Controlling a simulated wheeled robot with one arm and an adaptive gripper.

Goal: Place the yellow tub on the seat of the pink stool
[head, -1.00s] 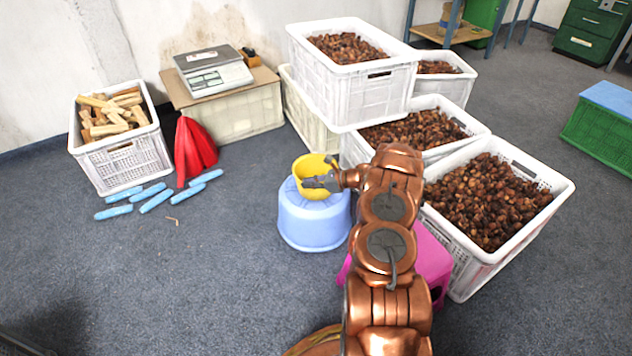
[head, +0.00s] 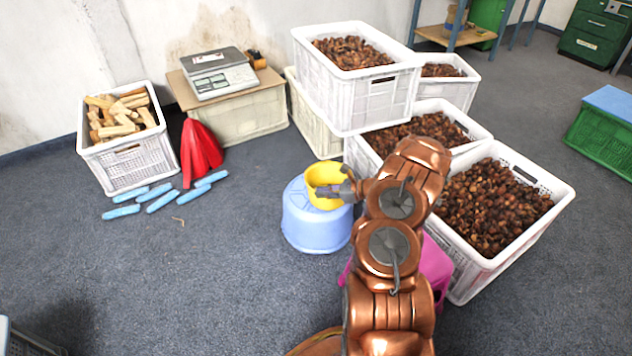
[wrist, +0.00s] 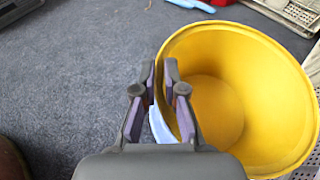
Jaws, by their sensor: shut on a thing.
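The yellow tub (head: 322,192) shows at the blue stool (head: 316,226) in the head view, over the right part of its seat. I cannot tell whether it touches the seat. My gripper (head: 338,192) is shut on the tub's near right rim. In the wrist view, the fingers (wrist: 168,100) pinch the wall of the empty, open-topped tub (wrist: 235,50). The pink stool (head: 436,262) stands right of the blue stool, mostly hidden behind my arm.
White crates of chestnuts (head: 470,277) stand right of and behind the stools. A red cloth-like thing (head: 200,147), blue bars (head: 160,199) and a crate of wood pieces (head: 128,168) are at the left.

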